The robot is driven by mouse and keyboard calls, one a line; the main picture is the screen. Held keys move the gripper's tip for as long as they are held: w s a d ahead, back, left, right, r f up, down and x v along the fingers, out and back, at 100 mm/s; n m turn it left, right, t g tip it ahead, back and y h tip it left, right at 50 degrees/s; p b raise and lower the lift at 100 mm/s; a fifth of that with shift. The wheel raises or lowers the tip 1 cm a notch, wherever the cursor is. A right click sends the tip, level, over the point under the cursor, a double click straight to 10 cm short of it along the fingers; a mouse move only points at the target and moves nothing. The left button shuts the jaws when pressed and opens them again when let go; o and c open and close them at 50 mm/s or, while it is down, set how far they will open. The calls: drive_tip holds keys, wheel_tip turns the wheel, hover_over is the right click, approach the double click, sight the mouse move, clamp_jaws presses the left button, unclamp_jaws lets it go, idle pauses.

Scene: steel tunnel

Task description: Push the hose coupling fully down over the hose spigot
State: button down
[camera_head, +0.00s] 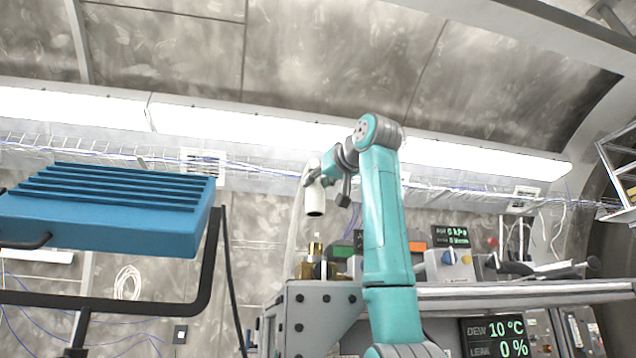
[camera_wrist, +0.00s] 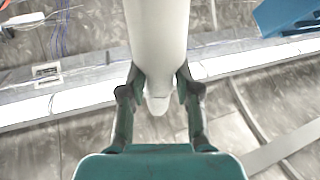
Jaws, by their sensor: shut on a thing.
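The white hose coupling (camera_head: 315,203) is a short cylinder with a dark open lower end. My gripper (camera_head: 316,177) is shut on it and holds it nearly upright. In the wrist view the two fingers of my gripper (camera_wrist: 158,88) press on either side of the pale coupling (camera_wrist: 157,35), which fills the upper middle. A pale hose (camera_head: 296,222) hangs down to the left of the coupling. The brass hose spigot (camera_head: 315,248) stands on the grey bench below the coupling, with a clear gap between them. Its lower part is partly hidden by nearby fittings.
A blue ribbed box (camera_head: 105,212) on a black frame stands at the left. The grey steel bench (camera_head: 310,300) carries the spigot; displays (camera_head: 497,338) and knobs (camera_head: 449,257) are at its right. The air around the coupling is free.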

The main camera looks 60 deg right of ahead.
sight(320, 202)
drive_tip(key=shift+f, duration=2.9)
drive_tip(key=shift+f, duration=2.9)
drive_tip(key=c, duration=0.7)
unclamp_jaws()
drive_tip(key=shift+c, duration=0.2)
drive_tip(key=v, duration=1.2)
drive_tip(key=shift+s, duration=0.1)
